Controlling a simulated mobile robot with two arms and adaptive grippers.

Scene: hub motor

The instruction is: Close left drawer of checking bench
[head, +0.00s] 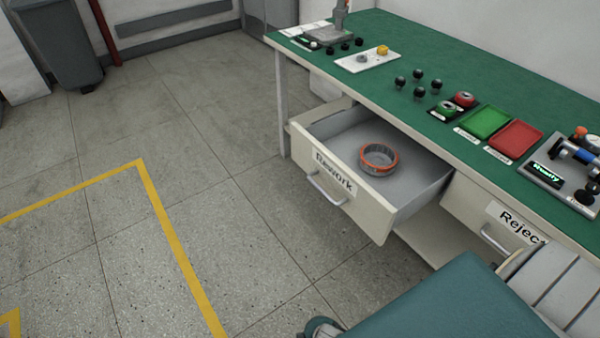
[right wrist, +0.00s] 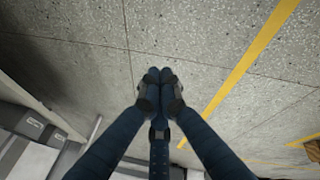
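The checking bench (head: 440,75) has a green top and runs along the right of the head view. Its left drawer (head: 345,183), labelled Rework, is pulled well out and has a metal bar handle (head: 327,190). A grey ring-shaped part with an orange rim (head: 379,157) lies inside it. The right drawer (head: 492,222), labelled Reject, looks shut. My right gripper (right wrist: 160,78) shows in the right wrist view with its fingertips together, above the floor, with nothing seen between them. It is not visible in the head view. My left gripper is in neither view.
A teal surface (head: 450,305) fills the lower right of the head view, close to the drawers. Black knobs, a green tray (head: 485,122) and a red tray (head: 514,139) stand on the bench. Open floor with yellow lines (head: 170,235) lies left of the drawer.

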